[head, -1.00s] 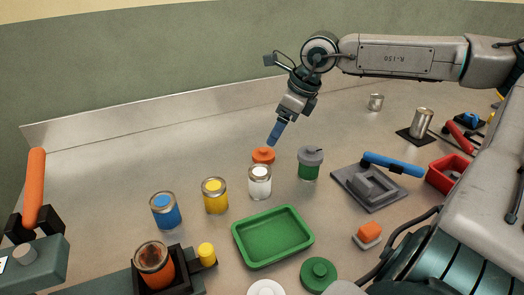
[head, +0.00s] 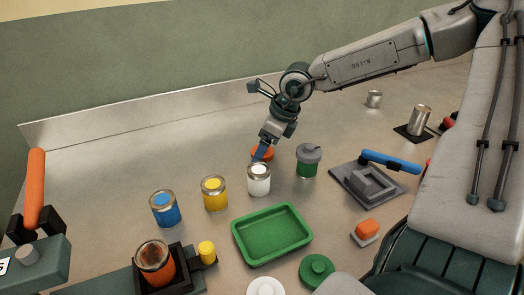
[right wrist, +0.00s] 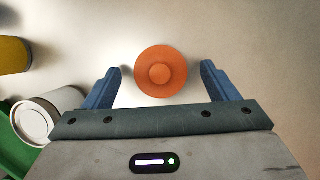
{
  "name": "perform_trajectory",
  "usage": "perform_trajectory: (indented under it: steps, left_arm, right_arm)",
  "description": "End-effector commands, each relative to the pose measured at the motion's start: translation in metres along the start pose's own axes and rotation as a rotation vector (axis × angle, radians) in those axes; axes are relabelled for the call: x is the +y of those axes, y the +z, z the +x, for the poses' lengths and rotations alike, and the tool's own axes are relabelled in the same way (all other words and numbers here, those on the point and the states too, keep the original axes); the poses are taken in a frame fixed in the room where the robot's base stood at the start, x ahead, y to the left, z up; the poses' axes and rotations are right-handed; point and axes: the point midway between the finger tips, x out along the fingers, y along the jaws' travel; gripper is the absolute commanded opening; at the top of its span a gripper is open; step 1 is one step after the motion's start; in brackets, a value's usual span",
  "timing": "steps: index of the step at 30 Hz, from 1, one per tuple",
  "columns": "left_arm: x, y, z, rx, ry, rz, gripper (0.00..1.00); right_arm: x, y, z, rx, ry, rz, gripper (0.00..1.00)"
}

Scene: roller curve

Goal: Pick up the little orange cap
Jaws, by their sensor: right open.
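The little orange cap (right wrist: 160,73) is a round disc with a raised knob. In the right wrist view it lies between the two blue fingers, with a gap on each side. In the head view the cap (head: 268,153) sits behind the white paint can and is partly hidden by my right gripper. My right gripper (head: 260,153) is open and empty, pointing down at the cap; its fingers also show in the right wrist view (right wrist: 161,85). My left gripper does not show.
The white can (head: 259,180) stands close in front of the cap. A green-grey jar (head: 308,161) is to its right. Yellow (head: 215,194) and blue (head: 164,209) cans stand left. A green tray (head: 239,250) lies in front. The table behind the cap is clear.

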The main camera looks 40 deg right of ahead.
Motion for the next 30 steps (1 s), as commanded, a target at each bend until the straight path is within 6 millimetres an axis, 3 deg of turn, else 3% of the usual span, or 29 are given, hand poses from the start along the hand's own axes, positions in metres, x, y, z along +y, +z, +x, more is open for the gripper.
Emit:
perform_trajectory:
  steps: [10, 18, 26, 30]
  left_arm:
    - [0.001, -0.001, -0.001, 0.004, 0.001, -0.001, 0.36]
    - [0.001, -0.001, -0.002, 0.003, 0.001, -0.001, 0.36]
    - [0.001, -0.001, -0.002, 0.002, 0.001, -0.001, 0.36]
    - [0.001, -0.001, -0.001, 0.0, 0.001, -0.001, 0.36]
  right_arm:
    - [0.0, 0.0, 0.005, -0.001, 0.0, 0.0, 0.8]
    - [0.0, 0.0, 0.005, -0.001, 0.0, 0.0, 0.33]
    - [0.0, 0.001, 0.003, -0.001, -0.001, 0.0, 0.33]
    - [-0.001, 0.007, -0.009, -0.004, -0.002, 0.0, 0.33]
